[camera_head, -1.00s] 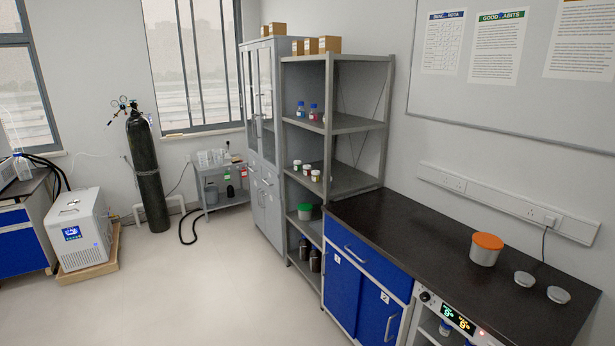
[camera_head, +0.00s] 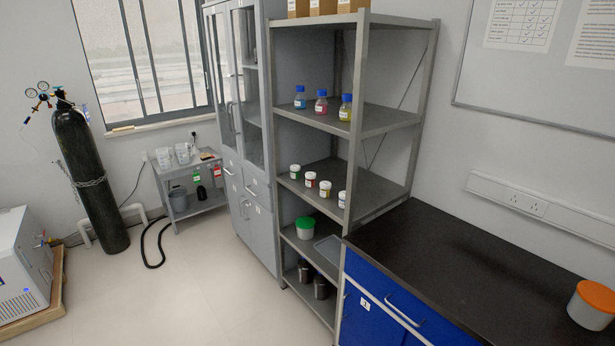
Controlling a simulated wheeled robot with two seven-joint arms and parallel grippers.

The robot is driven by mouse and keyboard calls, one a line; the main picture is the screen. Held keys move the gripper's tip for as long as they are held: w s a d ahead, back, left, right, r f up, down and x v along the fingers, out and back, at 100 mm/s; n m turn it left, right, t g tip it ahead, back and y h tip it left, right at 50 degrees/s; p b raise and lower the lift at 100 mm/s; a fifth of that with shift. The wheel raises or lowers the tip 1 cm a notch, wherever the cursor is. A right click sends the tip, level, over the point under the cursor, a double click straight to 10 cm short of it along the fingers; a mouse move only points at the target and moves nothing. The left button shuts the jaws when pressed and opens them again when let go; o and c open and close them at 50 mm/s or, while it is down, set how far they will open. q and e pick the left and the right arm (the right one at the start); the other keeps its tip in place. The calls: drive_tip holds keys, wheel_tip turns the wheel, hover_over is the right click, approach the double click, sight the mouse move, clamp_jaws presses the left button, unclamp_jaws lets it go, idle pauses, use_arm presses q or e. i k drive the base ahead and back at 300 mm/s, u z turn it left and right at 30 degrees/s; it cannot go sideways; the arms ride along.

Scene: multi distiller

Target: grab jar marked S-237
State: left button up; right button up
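Several small white jars stand in a row on the middle shelf of the grey open rack in the camera_head view. The markings are too small to read, so I cannot tell which jar is S-237. Neither of my grippers is in view.
The grey rack (camera_head: 387,122) also holds bottles with blue caps (camera_head: 321,102), a green-lidded tub (camera_head: 305,228) and dark bottles (camera_head: 320,287). A black-topped bench (camera_head: 450,262) adjoins it, with an orange-lidded tub (camera_head: 592,304). Floor (camera_head: 195,290) before the rack is clear.

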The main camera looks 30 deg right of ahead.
sight(325, 186)
drive_tip(key=i, duration=0.55)
drive_tip(key=z, duration=2)
drive_tip(key=i, duration=0.5)
drive_tip(key=z, duration=0.05)
